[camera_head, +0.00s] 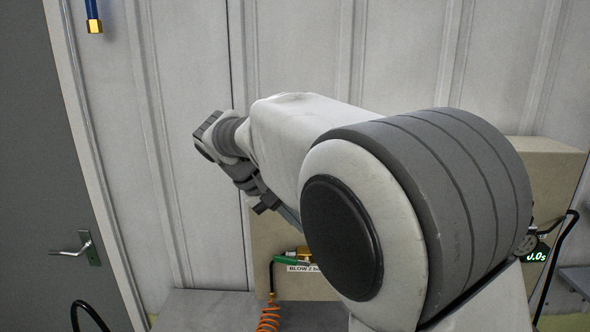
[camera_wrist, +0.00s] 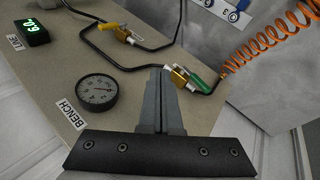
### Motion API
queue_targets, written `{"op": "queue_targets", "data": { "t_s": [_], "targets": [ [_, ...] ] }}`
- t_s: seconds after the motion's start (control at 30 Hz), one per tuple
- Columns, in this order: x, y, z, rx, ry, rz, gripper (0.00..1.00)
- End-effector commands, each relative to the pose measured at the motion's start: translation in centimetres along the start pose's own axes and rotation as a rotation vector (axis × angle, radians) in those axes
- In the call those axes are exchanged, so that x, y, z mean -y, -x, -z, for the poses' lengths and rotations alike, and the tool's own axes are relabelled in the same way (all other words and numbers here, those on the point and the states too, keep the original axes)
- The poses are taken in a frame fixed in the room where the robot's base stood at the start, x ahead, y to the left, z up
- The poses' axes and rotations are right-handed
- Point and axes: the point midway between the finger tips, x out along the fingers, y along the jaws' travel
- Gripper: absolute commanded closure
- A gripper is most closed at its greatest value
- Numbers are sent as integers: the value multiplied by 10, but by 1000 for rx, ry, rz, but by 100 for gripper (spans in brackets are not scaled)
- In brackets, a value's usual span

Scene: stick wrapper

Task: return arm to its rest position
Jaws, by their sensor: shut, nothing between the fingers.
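My arm (camera_head: 310,140) reaches across the middle of the head view, in front of a beige panel. In the wrist view my gripper (camera_wrist: 162,72) has its two grey fingers pressed together with nothing between them. The fingertips appear in front of the panel, left of the valve with the green handle (camera_wrist: 196,82). I cannot tell whether they touch anything. In the head view the gripper end is mostly hidden behind the arm.
The beige panel (camera_wrist: 50,75) carries a round gauge (camera_wrist: 97,92), a green digital display (camera_wrist: 32,31) and a yellow-handled valve (camera_wrist: 125,35). An orange coiled hose (camera_wrist: 265,52) hangs at the right. A grey door (camera_head: 40,180) stands at the left; a blue hose (camera_head: 92,10) hangs above.

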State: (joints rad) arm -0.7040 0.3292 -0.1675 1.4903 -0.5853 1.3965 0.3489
Motion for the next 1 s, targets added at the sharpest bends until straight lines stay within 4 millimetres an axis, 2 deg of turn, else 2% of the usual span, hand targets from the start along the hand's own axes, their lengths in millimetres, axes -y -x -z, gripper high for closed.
{"op": "queue_targets", "data": {
  "t_s": [0.03, 0.2, 0.4, 0.6, 0.8, 1.0],
  "targets": [
    [-16, -3, -16, 3, -20, 44, 100],
    [-47, -12, -68, -5, -75, 184, 100],
    [-67, -17, -131, -46, -155, 320, 100],
    [-69, -22, -192, -113, -251, 421, 100],
    [-57, -28, -245, -191, -354, 482, 100],
    [-44, -36, -275, -249, -426, 501, 100]
  ]
}}
